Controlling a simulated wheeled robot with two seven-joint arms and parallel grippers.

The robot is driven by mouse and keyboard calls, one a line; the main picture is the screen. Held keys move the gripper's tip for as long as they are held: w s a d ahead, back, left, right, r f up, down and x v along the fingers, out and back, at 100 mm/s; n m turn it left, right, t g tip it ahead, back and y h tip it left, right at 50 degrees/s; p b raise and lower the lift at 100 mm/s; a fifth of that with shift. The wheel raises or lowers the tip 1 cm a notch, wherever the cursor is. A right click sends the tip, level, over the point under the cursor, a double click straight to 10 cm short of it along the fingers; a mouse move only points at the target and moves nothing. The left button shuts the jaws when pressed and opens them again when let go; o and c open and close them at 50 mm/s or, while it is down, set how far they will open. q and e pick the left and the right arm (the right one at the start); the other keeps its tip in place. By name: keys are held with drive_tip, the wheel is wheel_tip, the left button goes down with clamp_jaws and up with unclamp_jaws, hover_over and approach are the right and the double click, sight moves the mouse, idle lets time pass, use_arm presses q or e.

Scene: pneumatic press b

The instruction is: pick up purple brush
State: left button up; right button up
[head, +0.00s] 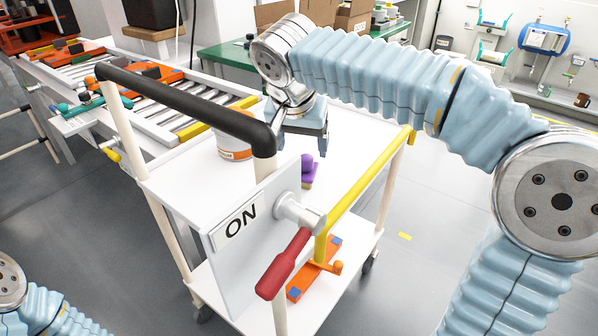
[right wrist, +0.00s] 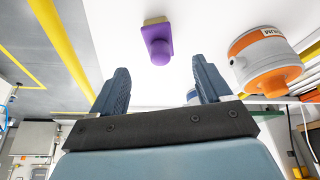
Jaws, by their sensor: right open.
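The purple brush (head: 306,166) stands on the white cart top, with its round purple knob up and a yellowish lower edge showing. In the right wrist view the brush (right wrist: 158,42) lies beyond the fingertips, roughly centred between them. My right gripper (head: 303,147) is over the cart, just behind and above the brush in the head view. Its fingers are spread apart with nothing between them, as the right wrist view (right wrist: 160,68) also shows. My left gripper is out of view; only part of my left arm shows at the lower left.
A white and orange canister (head: 234,147) stands left of the brush. The cart has a black handle bar (head: 185,100), a yellow rail (head: 365,180), an ON panel (head: 240,225) and a red lever (head: 284,265). An orange item (head: 313,270) is on the lower shelf. A roller conveyor (head: 165,100) stands behind.

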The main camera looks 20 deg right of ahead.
sight(305, 159)
drive_tip(key=x, duration=0.9)
drive_tip(key=shift+w+d+f, duration=0.2)
drive_tip(key=shift+d+f, duration=0.05)
drive_tip(key=shift+f, duration=0.05)
drive_tip(key=c, duration=1.2)
wheel_tip(305, 159, up, 10)
drive_tip(key=shift+r+p, duration=0.1)
drive_tip(key=shift+p, duration=0.4)
drive_tip(key=shift+c, duration=0.3)
drive_tip(key=o, duration=0.5)
drive_tip(key=shift+c, duration=1.3)
drive_tip(key=shift+s, duration=0.1)
